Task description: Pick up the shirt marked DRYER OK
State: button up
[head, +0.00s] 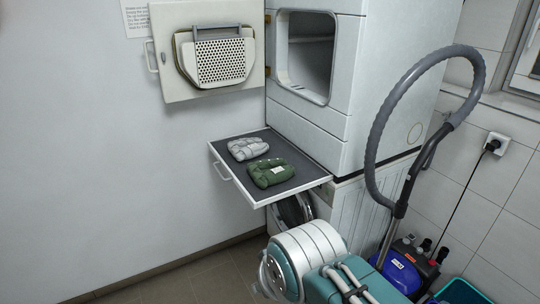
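Two folded shirts lie side by side on the pulled-out shelf (298,184) between the stacked machines. The grey shirt (248,148) is farther back and to the left. The green shirt (271,173) is nearer and to the right, with a small pale label on it. I cannot read any marking on either shirt, so I cannot tell which says DRYER OK. My arm shows at the bottom middle, below and in front of the shelf. My gripper's fingers are not in view, and nothing of mine touches the shirts.
The dryer (345,22) has its door (172,85) swung open to the left above the shelf. A vacuum cleaner (402,268) with a tall looped hose (376,130) stands to the right. A teal bin (462,291) is at the bottom right. Floor is clear at left.

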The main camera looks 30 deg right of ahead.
aim_at(264, 173)
jog(key=i+z, duration=0.3)
jog(key=i, duration=0.3)
jog(key=i+z, duration=0.35)
jog(key=i, duration=0.25)
jog(key=i+j+z, duration=0.3)
jog(key=i, duration=0.25)
jog(key=i+j+z, duration=0.25)
jog(key=j, duration=0.15)
jog(key=j+z, duration=0.2)
jog(key=j, duration=0.15)
jog(key=z, duration=0.8)
jog(key=k+j+z, duration=0.1)
jog(key=j, duration=0.55)
jog(key=k+z, duration=0.05)
